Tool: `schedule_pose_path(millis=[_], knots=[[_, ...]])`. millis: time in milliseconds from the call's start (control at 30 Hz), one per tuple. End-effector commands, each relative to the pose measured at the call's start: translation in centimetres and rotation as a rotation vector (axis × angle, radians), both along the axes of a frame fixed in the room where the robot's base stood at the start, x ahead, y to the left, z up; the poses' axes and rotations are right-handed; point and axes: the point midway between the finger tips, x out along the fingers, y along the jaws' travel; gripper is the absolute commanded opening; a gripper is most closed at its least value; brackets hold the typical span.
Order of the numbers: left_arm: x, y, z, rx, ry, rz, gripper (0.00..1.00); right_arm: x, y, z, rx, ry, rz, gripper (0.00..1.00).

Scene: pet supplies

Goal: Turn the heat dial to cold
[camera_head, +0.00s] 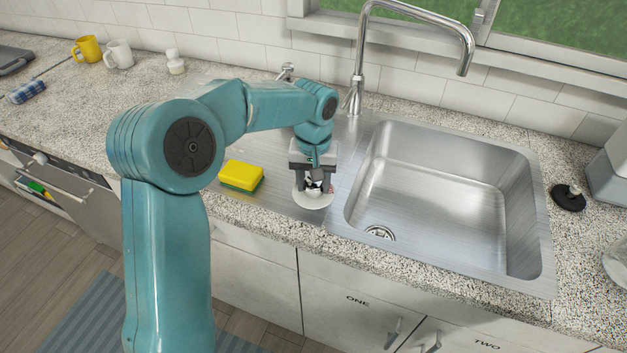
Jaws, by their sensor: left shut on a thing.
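My left gripper (316,186) points down over the steel deck left of the sink. It is shut on a white round thing (313,201), whose pale rim shows below the fingers. The gripper hides most of it, so I cannot tell what it is. A white knob (40,158) sits on the front of the appliance at the far left, well away from the gripper. No dial with heat markings can be made out. My right gripper is not in view.
A yellow and green sponge (241,176) lies left of the gripper. The empty steel sink (450,205) is to its right, with a tall tap (358,70) behind. Yellow (88,49) and white (119,54) mugs stand at back left. A black stopper (568,197) lies right.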

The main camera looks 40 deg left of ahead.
Motion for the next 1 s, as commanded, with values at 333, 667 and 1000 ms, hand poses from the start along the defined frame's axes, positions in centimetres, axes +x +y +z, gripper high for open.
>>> schedule_pose_path(millis=[333, 667, 1000], knots=[[-0.2, -0.1, -0.2, -0.003, 0.008, 0.016, 0.17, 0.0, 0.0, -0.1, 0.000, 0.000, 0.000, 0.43], [-0.1, -0.1, -0.2, -0.002, 0.006, 0.015, 0.73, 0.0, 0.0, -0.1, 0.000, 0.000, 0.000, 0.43], [0.0, 0.0, 1.2, 0.000, 0.000, 0.014, 0.73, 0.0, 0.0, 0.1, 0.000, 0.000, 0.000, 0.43]])
